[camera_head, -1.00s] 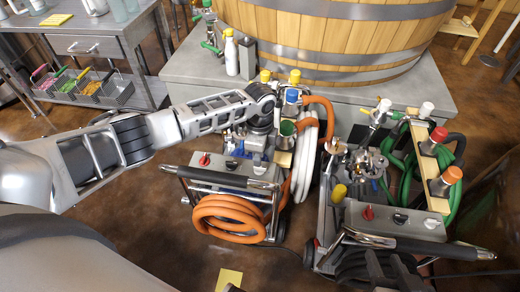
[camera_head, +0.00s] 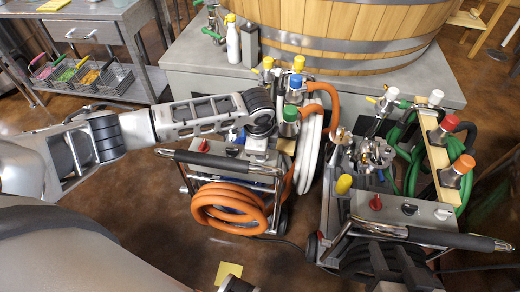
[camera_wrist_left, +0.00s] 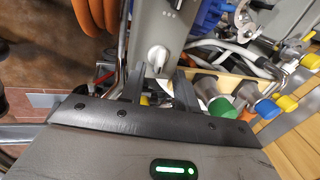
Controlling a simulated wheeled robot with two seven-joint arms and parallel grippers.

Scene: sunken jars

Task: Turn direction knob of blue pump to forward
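The blue pump is on the left cart, with an orange hose coil (camera_head: 230,208) below its grey control panel. A red knob (camera_head: 203,147) and a black knob (camera_head: 232,152) show on this panel in the head view. My left gripper (camera_head: 258,147) is over the panel's right end and hides part of it. In the left wrist view its two fingers (camera_wrist_left: 160,90) are apart. A white knob (camera_wrist_left: 157,57) on the grey panel lies just beyond and between the fingertips; touch cannot be told. I cannot clearly make out my right gripper.
A second cart with a similar panel (camera_head: 400,209), a black-gripped handle (camera_head: 450,239) and green hoses stands to the right. A wooden vat (camera_head: 350,30) on a grey plinth is behind. A metal table (camera_head: 75,25) stands at the back left.

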